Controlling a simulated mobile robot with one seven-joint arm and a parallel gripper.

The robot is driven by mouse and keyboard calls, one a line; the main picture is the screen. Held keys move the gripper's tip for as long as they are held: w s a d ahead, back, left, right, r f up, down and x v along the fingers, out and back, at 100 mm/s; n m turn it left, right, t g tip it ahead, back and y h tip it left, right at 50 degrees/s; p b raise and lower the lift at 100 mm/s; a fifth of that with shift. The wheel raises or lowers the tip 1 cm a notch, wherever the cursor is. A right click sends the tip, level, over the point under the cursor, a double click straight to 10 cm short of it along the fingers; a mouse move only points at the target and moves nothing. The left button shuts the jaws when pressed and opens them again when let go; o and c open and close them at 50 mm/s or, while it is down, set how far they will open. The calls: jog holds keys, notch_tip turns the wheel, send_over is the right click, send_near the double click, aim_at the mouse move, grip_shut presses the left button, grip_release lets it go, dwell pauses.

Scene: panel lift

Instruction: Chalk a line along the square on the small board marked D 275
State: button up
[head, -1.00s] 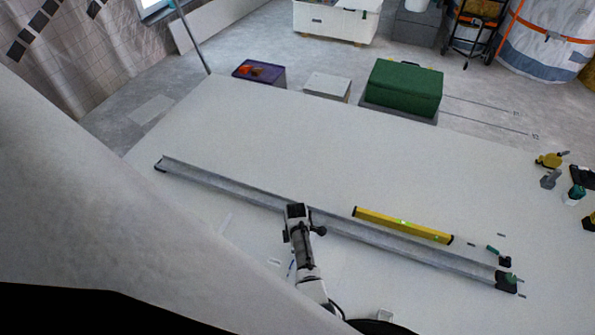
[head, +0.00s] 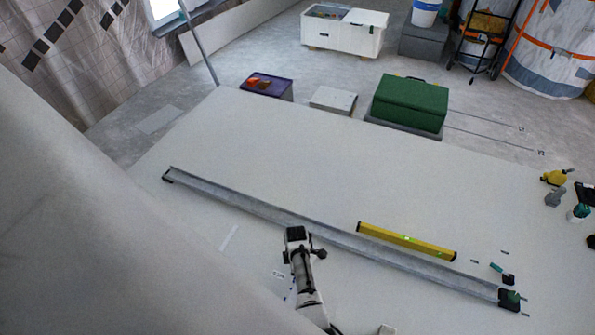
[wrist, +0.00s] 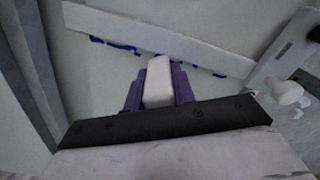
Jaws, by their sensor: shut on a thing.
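My gripper (wrist: 157,88) has purple fingers shut on a pale block (wrist: 158,80), which looks like the chalk. Its tip points toward a long pale strip (wrist: 160,38) with blue marks along its near edge; I cannot tell whether it touches. Whether that strip is the square or a board edge is unclear. In the head view my arm stands over the near middle of the big white panel, and its fingertips are hidden.
A long metal rail (head: 230,193) crosses the white panel (head: 280,150), with a yellow level (head: 405,241) beyond it. A teal-handled tool (head: 503,273) lies at the right. A grey piece with a white knob (wrist: 288,93) is close on the right. The panel's far part is clear.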

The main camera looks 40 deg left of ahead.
jog(key=shift+s+d+f+p, duration=0.15)
jog(key=shift+s+p, duration=0.15)
jog(key=shift+s, duration=0.25)
jog(key=shift+s+d+r+p, duration=0.15)
jog(key=shift+s+p, duration=0.15)
jog(key=shift+s, duration=0.25)
jog(key=shift+s+f, duration=0.1)
jog(key=shift+s+d+p, duration=0.25)
jog(key=shift+s+p, duration=0.45)
jog(key=shift+s, duration=0.15)
jog(key=shift+s+d+p, duration=0.2)
jog(key=shift+s+p, duration=0.45)
jog(key=shift+s, duration=0.3)
jog(key=shift+s+d+p, duration=0.2)
jog(key=shift+s+p, duration=0.25)
jog(key=shift+s, duration=0.45)
jog(key=shift+s, duration=0.1)
jog(key=shift+s+d+p, duration=0.25)
jog(key=shift+s+p, duration=0.35)
jog(key=shift+s, duration=0.35)
jog(key=shift+s+d+p, duration=0.25)
jog(key=shift+s+p, duration=0.3)
jog(key=shift+s, duration=0.4)
